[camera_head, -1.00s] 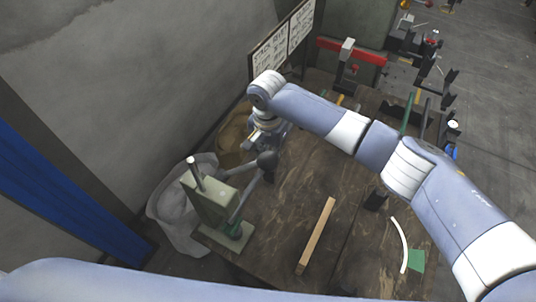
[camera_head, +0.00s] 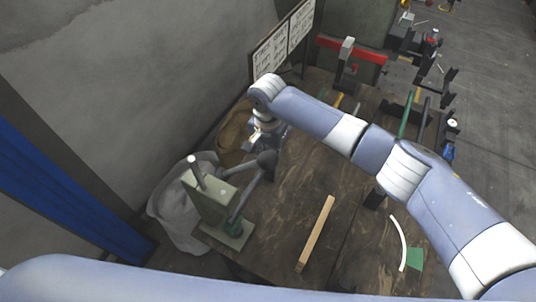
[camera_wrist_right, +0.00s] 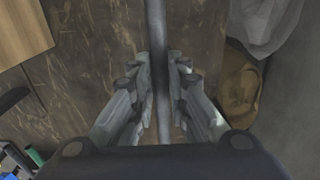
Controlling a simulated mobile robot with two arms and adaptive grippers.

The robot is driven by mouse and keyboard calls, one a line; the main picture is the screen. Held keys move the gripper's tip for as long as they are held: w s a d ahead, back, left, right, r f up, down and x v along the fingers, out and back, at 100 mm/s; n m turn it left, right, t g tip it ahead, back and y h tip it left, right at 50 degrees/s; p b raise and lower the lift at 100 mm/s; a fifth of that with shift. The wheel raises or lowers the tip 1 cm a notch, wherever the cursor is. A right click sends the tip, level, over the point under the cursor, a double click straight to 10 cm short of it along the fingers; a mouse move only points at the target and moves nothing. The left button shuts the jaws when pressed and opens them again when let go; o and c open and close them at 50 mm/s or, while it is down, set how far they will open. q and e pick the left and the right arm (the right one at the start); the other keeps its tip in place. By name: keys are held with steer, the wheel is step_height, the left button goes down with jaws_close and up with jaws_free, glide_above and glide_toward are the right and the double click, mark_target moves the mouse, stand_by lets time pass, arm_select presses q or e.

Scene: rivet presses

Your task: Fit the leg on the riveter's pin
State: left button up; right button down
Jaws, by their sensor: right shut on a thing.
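The green-grey riveter (camera_head: 210,200) stands at the table's left edge in the head view. I cannot tell whether this rod is the leg or part of the riveter. My left gripper is out of view.
A wooden strip (camera_head: 316,234), a white curved strip (camera_head: 400,243) and a green piece (camera_head: 415,259) lie on the brown table (camera_head: 285,215). A brown sack (camera_head: 233,133) and a pale bag (camera_head: 170,208) sit by the wall. A red-and-grey device (camera_head: 350,55) stands behind.

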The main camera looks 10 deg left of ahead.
steer(key=shift+f, duration=0.9)
stand_by(0.3)
steer(key=shift+r+p, duration=1.4)
steer(key=shift+p, duration=0.4)
stand_by(0.6)
steer(key=shift+p, duration=0.4)
steer(key=shift+p, duration=0.4)
steer(key=shift+f+b, duration=0.55)
steer(key=shift+f, duration=0.8)
stand_by(0.3)
